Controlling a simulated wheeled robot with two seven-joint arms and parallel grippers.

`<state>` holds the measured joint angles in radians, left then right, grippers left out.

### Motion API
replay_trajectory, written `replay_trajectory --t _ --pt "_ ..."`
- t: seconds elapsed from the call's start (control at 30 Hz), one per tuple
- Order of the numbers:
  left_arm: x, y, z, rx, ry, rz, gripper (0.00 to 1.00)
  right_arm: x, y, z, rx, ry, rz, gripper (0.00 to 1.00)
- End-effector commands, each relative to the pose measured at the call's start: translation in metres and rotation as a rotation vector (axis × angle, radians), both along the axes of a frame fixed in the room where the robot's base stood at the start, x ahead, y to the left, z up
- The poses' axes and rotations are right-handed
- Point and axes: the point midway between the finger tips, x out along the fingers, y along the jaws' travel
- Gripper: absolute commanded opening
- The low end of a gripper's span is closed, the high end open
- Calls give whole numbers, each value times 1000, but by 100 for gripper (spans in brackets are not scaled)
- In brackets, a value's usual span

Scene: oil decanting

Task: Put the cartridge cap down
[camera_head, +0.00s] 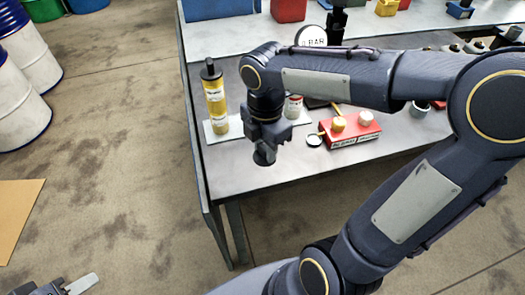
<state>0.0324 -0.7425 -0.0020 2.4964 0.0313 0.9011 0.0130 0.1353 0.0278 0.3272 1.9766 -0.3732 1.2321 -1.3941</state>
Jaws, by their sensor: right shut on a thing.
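My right gripper (265,150) points down over the near left part of the grey workbench (245,185). It is shut on a small dark round thing (264,158), which looks like the cartridge cap; the jaws hide most of it. A yellow cartridge (215,103) with a dark top stands upright on a pale mat (218,136), left of the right gripper and apart from it. My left gripper (84,284) is low at the left, over the floor, away from the bench. Its opening is unclear.
A red box (353,139) with a yellow and a white knob on top lies right of the gripper. A small round lid (314,140) lies beside it. The bench's front left area is bare.

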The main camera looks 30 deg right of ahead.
Motion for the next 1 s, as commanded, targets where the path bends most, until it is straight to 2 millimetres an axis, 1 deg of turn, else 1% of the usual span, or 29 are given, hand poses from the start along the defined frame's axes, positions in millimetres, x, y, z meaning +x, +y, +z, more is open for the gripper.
replay_trajectory --t 0.03,0.1,0.2,0.33,0.47,0.57,0.63,0.73,0.8,1.0 --pt "0 0 2 0 0 0 36 12 -5 -6 1 5 -3 9" --pt "0 0 1 0 0 0 36 22 -11 -21 1 6 -2 9" --pt "0 0 1 0 0 0 36 35 -16 -38 0 5 -1 9" --pt "0 0 1 0 0 0 36 46 -21 -51 1 1 -1 9" --pt "0 0 1 0 0 0 36 51 -24 -58 0 0 -1 9" --pt "0 0 1 0 0 0 36 58 -27 -70 1 3 -1 9" --pt "0 0 -1 0 0 0 36 57 -26 -82 0 3 0 9" --pt "0 0 -2 0 0 0 36 56 -26 -93 0 2 1 9" --pt "0 0 -2 0 0 0 36 56 -26 -96 0 0 0 9" --pt "0 0 -2 0 0 0 36 57 -26 -95 -1 -1 0 9"
